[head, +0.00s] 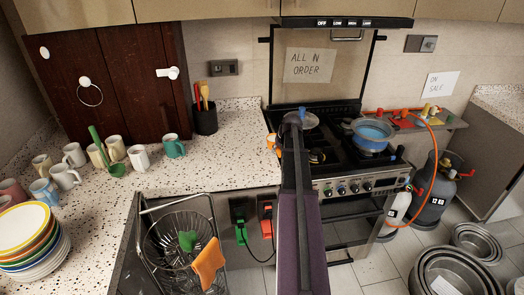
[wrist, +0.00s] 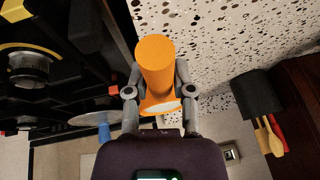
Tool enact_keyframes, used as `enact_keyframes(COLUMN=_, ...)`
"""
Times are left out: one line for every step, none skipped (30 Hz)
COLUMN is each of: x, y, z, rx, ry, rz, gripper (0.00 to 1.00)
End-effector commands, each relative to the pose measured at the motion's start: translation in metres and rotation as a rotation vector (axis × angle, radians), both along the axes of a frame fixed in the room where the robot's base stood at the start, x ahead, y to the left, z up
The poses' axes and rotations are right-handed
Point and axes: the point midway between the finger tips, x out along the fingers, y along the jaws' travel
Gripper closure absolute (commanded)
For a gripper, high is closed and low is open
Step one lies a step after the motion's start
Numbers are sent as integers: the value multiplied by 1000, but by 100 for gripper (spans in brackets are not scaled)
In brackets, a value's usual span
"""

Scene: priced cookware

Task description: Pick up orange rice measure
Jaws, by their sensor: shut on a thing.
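The orange rice measure (wrist: 154,62) is a plain orange cylinder-like cup in the wrist view. My gripper (wrist: 158,76) has its two grey fingers on either side of it and is shut on it. In the head view only a small orange part of the measure (head: 272,141) shows, left of my arm, at the edge between the speckled counter and the stove. My arm hides most of the measure and the gripper there. I cannot tell whether the measure touches the counter.
The black gas stove (head: 340,152) carries a blue pan (head: 372,133). The speckled counter (head: 235,150) is clear near the stove. A black utensil holder (head: 205,120), a teal mug (head: 174,147) and several other mugs stand farther left. A wire rack (head: 180,235) is below.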

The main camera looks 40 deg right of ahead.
Motion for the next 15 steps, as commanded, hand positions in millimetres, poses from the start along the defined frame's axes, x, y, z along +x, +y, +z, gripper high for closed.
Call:
enact_keyframes(x=-8, y=-7, z=2, rx=1, ry=0, rz=-3, gripper=100)
enact_keyframes(x=-13, y=-11, z=2, rx=1, ry=0, rz=-3, gripper=100)
enact_keyframes(x=-17, y=-16, z=3, rx=0, ry=0, rz=-2, gripper=100)
enact_keyframes(x=-21, y=-19, z=3, rx=0, ry=0, rz=-2, gripper=100)
enact_keyframes(x=-24, y=-22, z=4, rx=0, ry=0, rz=-2, gripper=100)
enact_keyframes(x=-29, y=-26, z=4, rx=0, ry=0, rz=-2, gripper=100)
enact_keyframes(x=-31, y=-29, z=5, rx=0, ry=1, rz=-1, gripper=100)
enact_keyframes(x=-34, y=-31, z=5, rx=0, ry=-1, rz=-1, gripper=100)
enact_keyframes(x=-37, y=-34, z=5, rx=0, ry=-1, rz=-1, gripper=100)
enact_keyframes(x=-39, y=-36, z=6, rx=0, ry=-1, rz=-1, gripper=100)
enact_keyframes(x=-41, y=-38, z=6, rx=0, ry=-1, rz=-2, gripper=100)
enact_keyframes(x=-43, y=-40, z=6, rx=0, ry=-1, rz=-1, gripper=100)
enact_keyframes(x=-44, y=-41, z=6, rx=0, ry=-1, rz=-1, gripper=100)
enact_keyframes(x=-45, y=-42, z=6, rx=-1, ry=-1, rz=0, gripper=100)
enact_keyframes(x=-47, y=-43, z=6, rx=-1, ry=-1, rz=0, gripper=100)
